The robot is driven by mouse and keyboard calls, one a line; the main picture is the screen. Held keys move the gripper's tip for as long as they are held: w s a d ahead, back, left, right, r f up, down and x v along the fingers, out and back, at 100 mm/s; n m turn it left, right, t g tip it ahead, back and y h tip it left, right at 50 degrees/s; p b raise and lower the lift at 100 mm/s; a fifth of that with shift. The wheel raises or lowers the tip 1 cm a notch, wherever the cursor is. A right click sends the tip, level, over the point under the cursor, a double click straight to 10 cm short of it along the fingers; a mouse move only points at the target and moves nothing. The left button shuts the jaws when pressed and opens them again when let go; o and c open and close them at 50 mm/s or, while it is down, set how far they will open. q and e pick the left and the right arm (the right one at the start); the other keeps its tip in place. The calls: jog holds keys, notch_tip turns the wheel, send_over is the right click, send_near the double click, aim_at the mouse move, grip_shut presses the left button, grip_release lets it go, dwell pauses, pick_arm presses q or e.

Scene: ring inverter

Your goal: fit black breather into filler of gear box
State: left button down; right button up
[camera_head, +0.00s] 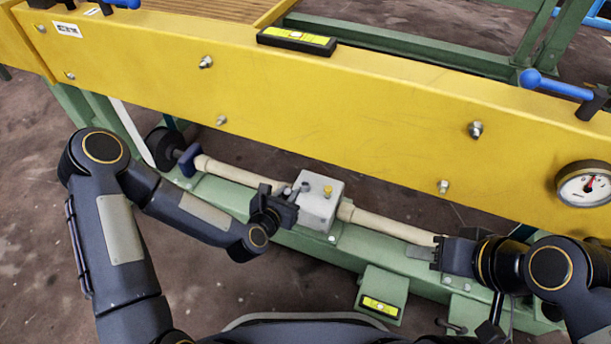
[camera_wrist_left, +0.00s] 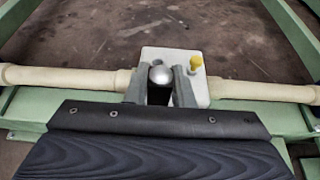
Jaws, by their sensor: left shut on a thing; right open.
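The pale grey gear box (camera_head: 318,210) sits on the green beam, with a tan shaft on each side. A yellow plug (camera_head: 327,191) stands on its top, also seen in the left wrist view (camera_wrist_left: 196,64). My left gripper (camera_head: 298,190) is at the gear box's left side. In the left wrist view it is shut on the black breather (camera_wrist_left: 158,93), which has a silver domed cap. A small dark ring (camera_wrist_left: 157,62), perhaps the filler, shows just beyond the cap. The breather's lower end is hidden. My right gripper (camera_head: 436,252) is open by the right shaft's end.
The yellow beam (camera_head: 330,110) runs behind the gear box, with bolts and a pressure gauge (camera_head: 585,186). A spirit level (camera_head: 296,40) lies on top. A second level (camera_head: 380,306) is on a green block in front.

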pick_arm(q)
jog(key=b+x, duration=0.1)
jog(key=x, duration=0.3)
jog(key=b+x, duration=0.2)
jog(key=x, duration=0.2)
jog(key=b+x, duration=0.1)
jog(key=x, duration=0.3)
jog(key=shift+w+d+r, duration=0.1)
jog(key=shift+w+r, duration=0.2)
jog(key=shift+w, duration=0.05)
jog(key=shift+r, duration=0.15)
jog(key=shift+f, duration=0.2)
jog(key=c, duration=1.3)
grip_release()
jog(key=shift+f, duration=0.1)
jog(key=shift+o, duration=0.2)
